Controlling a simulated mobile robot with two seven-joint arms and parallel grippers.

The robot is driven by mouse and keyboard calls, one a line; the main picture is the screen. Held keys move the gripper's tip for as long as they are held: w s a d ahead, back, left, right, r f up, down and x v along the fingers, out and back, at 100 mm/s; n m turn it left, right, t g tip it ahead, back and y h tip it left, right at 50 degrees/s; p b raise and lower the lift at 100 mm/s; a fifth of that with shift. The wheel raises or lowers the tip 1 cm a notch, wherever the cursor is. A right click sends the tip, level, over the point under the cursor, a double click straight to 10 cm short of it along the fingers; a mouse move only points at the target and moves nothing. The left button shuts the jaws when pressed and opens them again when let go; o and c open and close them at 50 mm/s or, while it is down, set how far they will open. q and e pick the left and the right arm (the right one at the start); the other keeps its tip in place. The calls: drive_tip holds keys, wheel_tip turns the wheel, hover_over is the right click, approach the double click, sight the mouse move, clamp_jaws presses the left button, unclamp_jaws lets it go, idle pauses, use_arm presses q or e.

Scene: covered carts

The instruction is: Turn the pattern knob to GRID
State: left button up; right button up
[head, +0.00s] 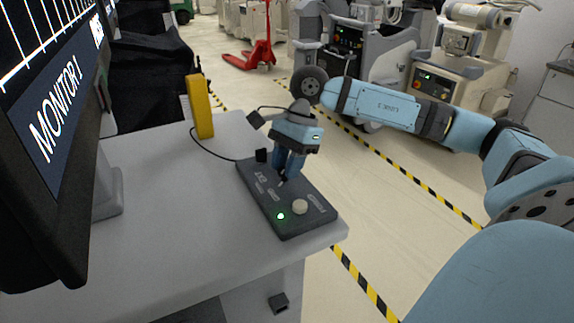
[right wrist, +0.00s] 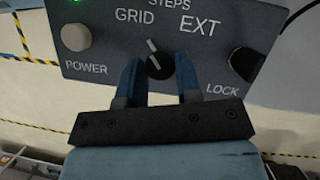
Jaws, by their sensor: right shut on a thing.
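The dark control box (head: 262,210) lies on the grey cart top, and its panel (right wrist: 90,75) fills the top of the right wrist view. The black pattern knob (right wrist: 159,67) sits under the labels GRID (right wrist: 135,15), STEPS and EXT (right wrist: 197,27). Its white pointer aims up and slightly left, close to the GRID direction. My right gripper (head: 283,178) comes down over the box from above. Its two blue fingers (right wrist: 159,76) are shut on the knob, one on each side. My left gripper is not in view.
A pale POWER button (right wrist: 75,37) and a black LOCK knob (right wrist: 244,64) flank the pattern knob. A green light (head: 281,216) glows on the box. A monitor (head: 50,150) stands left, a yellow device (head: 200,107) behind. The cart top (head: 180,220) is mostly clear.

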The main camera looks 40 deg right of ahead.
drive_tip(key=shift+n, duration=0.6)
drive_tip(key=o, duration=0.9)
drive_tip(key=v, duration=0.4)
drive_tip(key=p+v, duration=0.1)
drive_tip(key=v, duration=0.9)
drive_tip(key=shift+w+a+p, duration=0.1)
drive_tip(key=shift+w+p, duration=0.2)
drive_tip(key=shift+p, duration=0.1)
drive_tip(key=shift+f, duration=0.1)
